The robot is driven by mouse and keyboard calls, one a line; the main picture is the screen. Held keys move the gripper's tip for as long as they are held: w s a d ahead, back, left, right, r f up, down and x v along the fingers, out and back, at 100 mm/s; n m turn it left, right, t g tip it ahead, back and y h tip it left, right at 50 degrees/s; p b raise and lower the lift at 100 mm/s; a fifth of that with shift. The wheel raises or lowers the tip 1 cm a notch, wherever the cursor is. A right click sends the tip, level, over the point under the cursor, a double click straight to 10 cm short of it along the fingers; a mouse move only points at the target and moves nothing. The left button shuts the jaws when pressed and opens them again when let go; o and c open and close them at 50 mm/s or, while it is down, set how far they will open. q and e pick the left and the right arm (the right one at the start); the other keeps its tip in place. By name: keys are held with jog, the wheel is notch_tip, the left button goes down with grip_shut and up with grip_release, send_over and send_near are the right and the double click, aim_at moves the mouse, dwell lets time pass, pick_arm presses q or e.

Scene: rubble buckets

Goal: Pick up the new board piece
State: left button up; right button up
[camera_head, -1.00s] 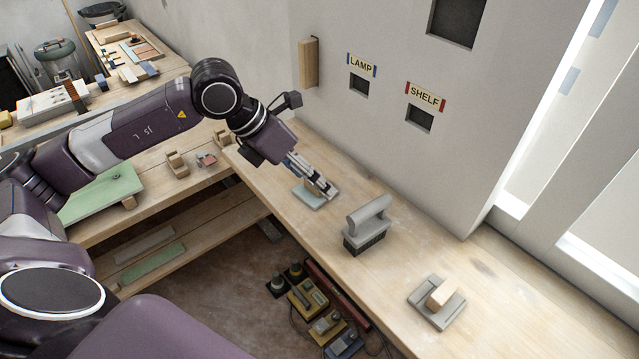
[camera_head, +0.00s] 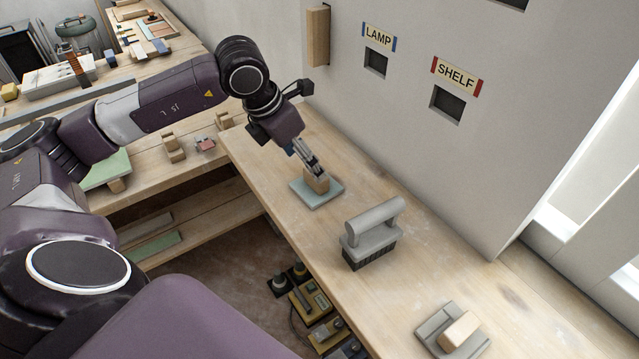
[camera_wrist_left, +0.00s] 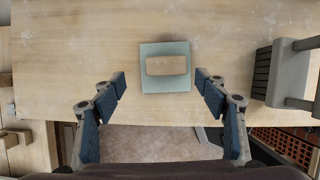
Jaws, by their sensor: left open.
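A pale blue-green square board piece (camera_head: 322,195) lies flat on the wooden bench, with a tan wooden block (camera_head: 318,181) on its middle. In the left wrist view the board piece (camera_wrist_left: 165,85) lies ahead between my fingers, and its block (camera_wrist_left: 166,65) shows as a rectangle. My left gripper (camera_head: 314,167) is just above the block in the head view. In the left wrist view my left gripper (camera_wrist_left: 161,80) is open and empty, one finger to each side of the board piece. My right gripper is not in view.
A grey brush-like tool (camera_head: 372,234) stands on the bench right of the board piece. A grey float with a tan handle (camera_head: 457,335) lies nearer the front. The wall with the LAMP (camera_head: 378,37) and SHELF (camera_head: 457,75) openings rises behind the bench.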

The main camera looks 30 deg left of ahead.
pick_arm(q)
jog(key=shift+w+d+f+p, duration=0.1)
jog(key=shift+d+f+p, duration=0.3)
jog(key=shift+f, duration=0.2)
jog(key=x, duration=0.1)
jog(key=p+x, duration=0.1)
jog(key=x, duration=0.1)
jog(key=p+x, duration=0.1)
jog(key=x, duration=0.1)
jog(key=shift+w+d+r, duration=0.1)
jog(key=shift+w+d, duration=0.1)
jog(key=shift+d, duration=0.05)
jog(key=shift+s, duration=0.1)
jog(key=shift+c, duration=1.2)
jog(key=c, duration=1.1)
jog(key=shift+r, duration=0.1)
jog(key=shift+r, duration=0.1)
jog(key=shift+r, duration=0.65)
notch_tip(320, 180, up, 19)
jog(key=b, duration=0.3)
jog(key=shift+f, duration=0.25)
